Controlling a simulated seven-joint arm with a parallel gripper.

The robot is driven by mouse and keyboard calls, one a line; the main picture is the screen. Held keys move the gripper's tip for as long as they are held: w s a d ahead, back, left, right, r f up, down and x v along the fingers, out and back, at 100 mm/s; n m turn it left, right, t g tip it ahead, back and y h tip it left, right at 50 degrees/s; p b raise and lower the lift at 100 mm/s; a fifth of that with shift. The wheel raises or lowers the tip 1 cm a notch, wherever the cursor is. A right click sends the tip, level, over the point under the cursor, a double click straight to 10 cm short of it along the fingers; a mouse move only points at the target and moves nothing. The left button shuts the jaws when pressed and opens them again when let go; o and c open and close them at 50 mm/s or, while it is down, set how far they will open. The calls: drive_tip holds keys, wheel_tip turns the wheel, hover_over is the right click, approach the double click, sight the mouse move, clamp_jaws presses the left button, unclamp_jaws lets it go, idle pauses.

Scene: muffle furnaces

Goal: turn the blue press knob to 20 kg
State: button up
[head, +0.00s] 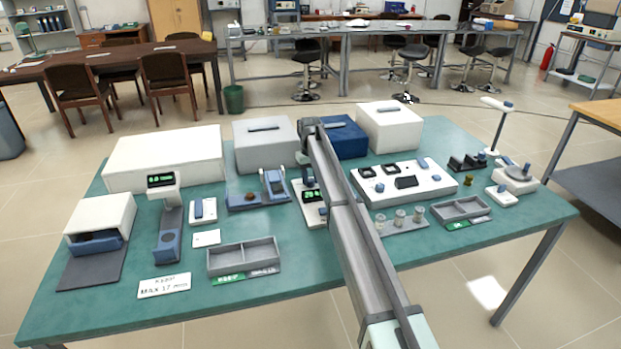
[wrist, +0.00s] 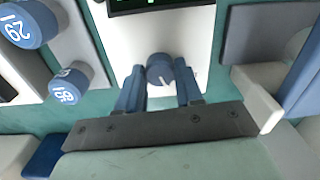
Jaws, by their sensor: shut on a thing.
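The blue press knob (wrist: 159,68) is in the upper middle of the wrist view, on a white panel (wrist: 188,37) below a dark display with green digits. My gripper (wrist: 160,77) has its two blue fingers on either side of the knob and is shut on it. A pale pointer line shows on the knob; the scale and the setting are not readable. In the head view the white unit with its green display (head: 310,196) stands mid-table, partly behind my arm, and the knob cannot be made out there.
Blue cylinders with numbers (wrist: 66,86) stand close by at left in the wrist view. A grey and blue device (head: 273,184) stands left of the unit in the head view. A white panel with dark parts (head: 420,190) lies right of my arm. Bare green tabletop (head: 300,262) shows in front.

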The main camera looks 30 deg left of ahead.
sight(311, 180)
drive_tip(key=shift+m, duration=1.7)
drive_tip(key=o, duration=1)
drive_tip(key=shift+o, duration=0.2)
wheel_tip(311, 180, up, 14)
drive_tip(key=shift+f, duration=0.1)
